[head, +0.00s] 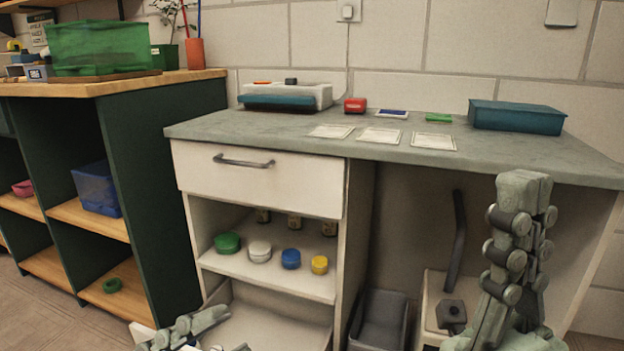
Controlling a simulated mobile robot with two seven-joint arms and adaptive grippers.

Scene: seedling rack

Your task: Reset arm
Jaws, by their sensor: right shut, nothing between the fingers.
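My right gripper (524,188) stands upright at the right of the head view, in front of the grey counter's front edge. Its fingers are together with nothing between them. My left gripper (195,328) shows only in part at the bottom edge, in front of the low open compartment of the white cabinet. Most of it is cut off, so its opening is unclear.
The grey counter (400,165) holds several papers, a red box (355,105) and a teal bin (516,116). Below, the white drawer (258,180) is shut. Coloured lids (291,258) line a shelf. A grey bin (380,318) stands beneath the counter.

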